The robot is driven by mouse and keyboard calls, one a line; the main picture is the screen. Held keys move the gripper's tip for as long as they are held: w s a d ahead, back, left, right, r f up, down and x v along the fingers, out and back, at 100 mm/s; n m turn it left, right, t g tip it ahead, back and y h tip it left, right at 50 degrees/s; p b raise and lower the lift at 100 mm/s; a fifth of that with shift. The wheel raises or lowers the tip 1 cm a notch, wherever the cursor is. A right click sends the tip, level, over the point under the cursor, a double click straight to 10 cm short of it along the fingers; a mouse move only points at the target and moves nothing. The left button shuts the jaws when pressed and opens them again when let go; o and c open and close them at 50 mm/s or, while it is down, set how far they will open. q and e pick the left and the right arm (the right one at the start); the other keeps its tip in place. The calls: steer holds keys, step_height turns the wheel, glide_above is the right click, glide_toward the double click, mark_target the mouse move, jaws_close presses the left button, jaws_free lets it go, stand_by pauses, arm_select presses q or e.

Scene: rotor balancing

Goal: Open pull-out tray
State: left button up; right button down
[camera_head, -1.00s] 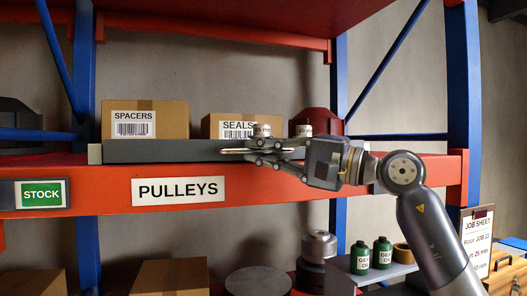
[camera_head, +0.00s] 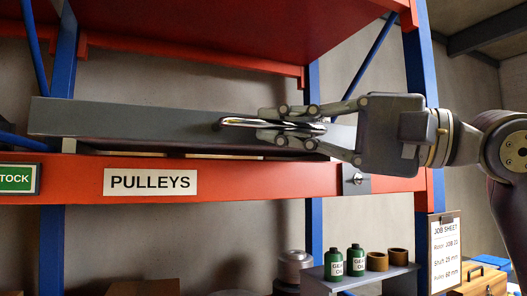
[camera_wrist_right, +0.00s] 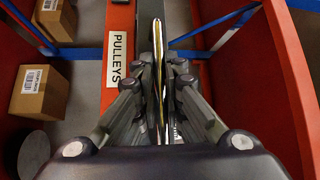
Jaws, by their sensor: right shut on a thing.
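The pull-out tray (camera_head: 130,120) shows as a long grey front panel above the red shelf beam. It stands out in front of the beam, and its dark underside shows below it. A shiny bar handle (camera_head: 232,123) is on the panel. My right gripper (camera_head: 292,126) comes in from the right and is shut on this handle. In the right wrist view, the fingers (camera_wrist_right: 165,85) close on both sides of the handle (camera_wrist_right: 158,45). What the tray holds is hidden behind its front. My left gripper is not in view.
The red beam (camera_head: 260,185) carries a PULLEYS label (camera_head: 150,182). A blue post (camera_head: 420,80) stands at the right. Below are green oil bottles (camera_head: 356,259) on a grey shelf and a JOB SHEET board (camera_head: 445,250). Cardboard boxes (camera_wrist_right: 40,92) show in the wrist view.

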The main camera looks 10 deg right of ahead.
steer(key=shift+s+d+f+b, duration=0.15)
steer(key=shift+s+d, duration=0.1)
steer(key=shift+s, duration=0.6)
steer(key=shift+s+d+r+b, duration=0.1)
steer(key=shift+s+d+b, duration=0.1)
steer(key=shift+s, duration=0.6)
steer(key=shift+s+d+f+b, duration=0.1)
steer(key=shift+s+d, duration=0.15)
steer(key=shift+s, duration=0.6)
steer(key=c, duration=2)
jaws_free()
steer(key=shift+o, duration=0.2)
steer(key=shift+w, duration=0.1)
steer(key=v, duration=1.2)
